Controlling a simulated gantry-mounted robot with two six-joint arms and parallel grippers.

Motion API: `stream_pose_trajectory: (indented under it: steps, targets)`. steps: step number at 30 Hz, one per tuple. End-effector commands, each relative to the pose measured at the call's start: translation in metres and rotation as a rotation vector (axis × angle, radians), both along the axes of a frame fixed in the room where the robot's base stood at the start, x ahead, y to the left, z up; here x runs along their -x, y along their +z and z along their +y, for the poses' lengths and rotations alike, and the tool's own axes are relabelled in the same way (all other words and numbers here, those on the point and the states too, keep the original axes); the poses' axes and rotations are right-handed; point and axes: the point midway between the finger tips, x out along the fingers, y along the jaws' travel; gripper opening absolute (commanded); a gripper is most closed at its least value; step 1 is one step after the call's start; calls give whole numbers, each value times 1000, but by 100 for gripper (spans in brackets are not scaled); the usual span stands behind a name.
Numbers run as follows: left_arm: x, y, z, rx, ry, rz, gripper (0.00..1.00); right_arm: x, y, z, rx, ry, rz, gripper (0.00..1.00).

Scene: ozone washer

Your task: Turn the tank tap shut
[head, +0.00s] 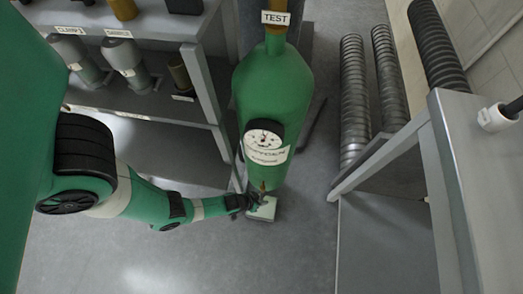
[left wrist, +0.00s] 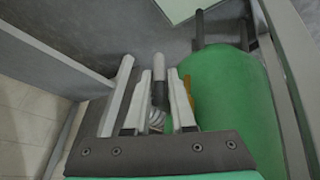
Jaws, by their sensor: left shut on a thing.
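The green oxygen tank (head: 272,85) stands in the middle of the head view, with a round white gauge (head: 263,136) and an oxygen label on its front. A small brass fitting (head: 262,186) shows at its near end. My left gripper (head: 254,203) is at this near end, just below the fitting. In the left wrist view my left gripper (left wrist: 160,74) is shut on a slim grey and dark piece, the tank tap (left wrist: 160,92), beside the green tank (left wrist: 228,90). In the head view the gripper and a pale block hide most of the tap. My right gripper is not in view.
A grey shelf (head: 195,25) with labelled grey cylinders (head: 80,62) stands at the left. Ribbed dark hoses (head: 354,105) and a grey cabinet (head: 470,180) stand at the right. A TEST tag (head: 275,18) is at the tank's far end. Open floor (head: 300,250) lies in front.

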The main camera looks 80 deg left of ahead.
Motion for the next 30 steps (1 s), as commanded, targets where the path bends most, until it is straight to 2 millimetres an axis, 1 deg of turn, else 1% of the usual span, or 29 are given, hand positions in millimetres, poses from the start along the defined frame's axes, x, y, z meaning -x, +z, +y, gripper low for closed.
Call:
stream_pose_trajectory:
  steps: [5, 6, 8, 9, 10, 17, 20, 23, 30]
  targets:
    - [1, 0, 0, -1, -2, 3, 0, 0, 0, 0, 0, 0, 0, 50]
    - [1, 0, 0, -1, -2, 3, 30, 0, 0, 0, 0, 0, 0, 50]
    - [0, 0, 0, -1, -2, 3, 41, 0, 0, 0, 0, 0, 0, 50]
    - [0, 0, 0, -1, -2, 3, 48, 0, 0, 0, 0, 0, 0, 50]
    - [0, 0, 0, -1, -2, 3, 52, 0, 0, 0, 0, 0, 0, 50]
    - [0, 0, 0, -2, -2, 2, 52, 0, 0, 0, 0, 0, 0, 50]
    - [1, 4, -1, -2, -2, 2, 52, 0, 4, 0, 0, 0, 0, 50]
    - [8, 17, -2, -2, -3, 3, 52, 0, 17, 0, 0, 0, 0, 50]
    - [37, 68, -10, -1, -3, 4, 52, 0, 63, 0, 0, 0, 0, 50]
